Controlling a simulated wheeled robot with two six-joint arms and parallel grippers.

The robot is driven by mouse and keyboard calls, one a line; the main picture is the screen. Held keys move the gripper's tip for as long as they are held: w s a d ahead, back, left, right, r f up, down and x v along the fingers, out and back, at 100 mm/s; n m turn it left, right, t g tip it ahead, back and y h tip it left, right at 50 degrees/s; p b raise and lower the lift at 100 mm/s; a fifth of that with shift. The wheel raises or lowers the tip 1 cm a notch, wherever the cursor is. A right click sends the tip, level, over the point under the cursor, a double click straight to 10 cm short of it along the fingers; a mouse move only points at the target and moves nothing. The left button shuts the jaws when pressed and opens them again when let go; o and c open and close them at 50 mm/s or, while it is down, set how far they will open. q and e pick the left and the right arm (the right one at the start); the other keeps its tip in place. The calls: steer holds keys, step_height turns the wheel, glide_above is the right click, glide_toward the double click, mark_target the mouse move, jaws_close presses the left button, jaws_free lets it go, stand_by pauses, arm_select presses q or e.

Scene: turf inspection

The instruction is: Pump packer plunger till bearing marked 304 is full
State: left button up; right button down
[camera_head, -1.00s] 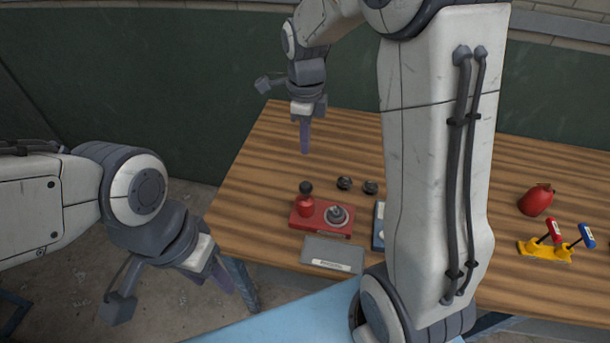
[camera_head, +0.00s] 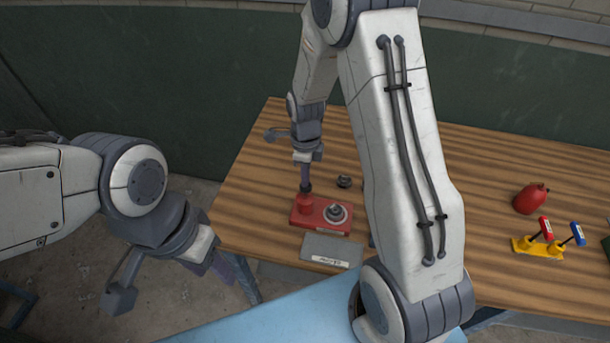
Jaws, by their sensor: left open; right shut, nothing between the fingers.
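The red packer (camera_head: 320,228) sits on the wooden table with its red plunger (camera_head: 305,202) on the left side. A grey round bearing (camera_head: 336,213) sits on the packer's right side; I cannot read any number on it. My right gripper (camera_head: 305,188) is shut and empty, pointing straight down, its tip at the top of the plunger. The plunger's black knob is hidden by or merged with the fingertips, so I cannot tell whether they touch. A dark bearing (camera_head: 344,181) lies behind the packer. My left gripper (camera_head: 222,266) is open beside the table's left edge, away from the packer.
A grey labelled plate (camera_head: 331,249) lies in front of the packer. A red rounded bottle (camera_head: 530,198) and a yellow stand (camera_head: 537,247) with red-handled and blue-handled tools are on the right. My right arm covers the table's middle. Bare wood (camera_head: 262,190) shows left of the packer.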

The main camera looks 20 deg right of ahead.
step_height(320, 180, down, 2)
steer(key=shift+f+b, duration=0.2)
steer(key=shift+b, duration=0.7)
steer(key=shift+s+r, duration=0.1)
steer(key=shift+r+p, duration=0.55)
steer(key=shift+p, duration=0.1)
step_height(320, 180, up, 3)
steer(key=p, duration=0.2)
steer(key=shift+r+p, duration=0.1)
steer(key=shift+p, duration=0.2)
step_height(320, 180, up, 10)
steer(key=b, duration=0.2)
steer(key=shift+b, duration=0.3)
